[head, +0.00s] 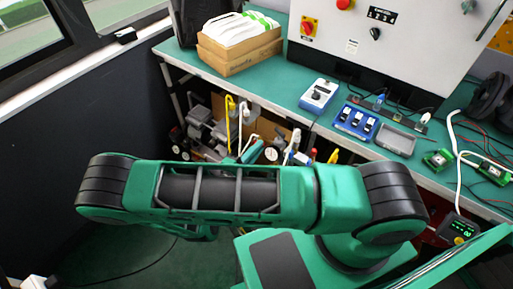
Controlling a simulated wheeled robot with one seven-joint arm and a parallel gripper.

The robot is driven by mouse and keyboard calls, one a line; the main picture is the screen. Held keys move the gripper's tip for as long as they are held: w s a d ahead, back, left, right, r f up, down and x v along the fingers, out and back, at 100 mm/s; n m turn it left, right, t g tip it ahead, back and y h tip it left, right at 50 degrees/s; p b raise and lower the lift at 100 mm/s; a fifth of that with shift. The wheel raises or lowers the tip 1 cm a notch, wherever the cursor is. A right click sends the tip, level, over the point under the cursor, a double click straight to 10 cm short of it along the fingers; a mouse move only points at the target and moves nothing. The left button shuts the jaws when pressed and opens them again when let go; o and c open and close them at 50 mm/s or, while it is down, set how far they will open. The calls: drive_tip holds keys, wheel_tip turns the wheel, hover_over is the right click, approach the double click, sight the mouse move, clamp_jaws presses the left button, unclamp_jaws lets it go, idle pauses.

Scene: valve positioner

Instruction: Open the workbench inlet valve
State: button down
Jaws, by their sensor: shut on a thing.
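Pipework with valves shows under the workbench in the head view. A yellow lever handle (230,106) stands upright there, with a pale upright part (241,118) just right of it. Small green parts that look like my gripper (245,145) show just below these, above my large green arm link. The jaws seem to be shut on a valve handle, but the contact is too small and too covered to make out. I cannot tell which handle is the inlet valve's. My arm link hides the lower pipework and most of my wrist.
A white control cabinet (405,50) stands behind. A dark wall (90,125) bounds the left.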

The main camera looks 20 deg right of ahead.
drive_tip(key=shift+w+a+f+m, duration=0.1)
drive_tip(key=shift+a+f+m, duration=0.05)
drive_tip(key=shift+m, duration=1.45)
drive_tip(key=shift+f, duration=0.1)
drive_tip(key=c, duration=1.9)
unclamp_jaws()
drive_tip(key=shift+o, duration=0.2)
drive_tip(key=v, duration=1)
drive_tip(key=shift+s+a, duration=0.3)
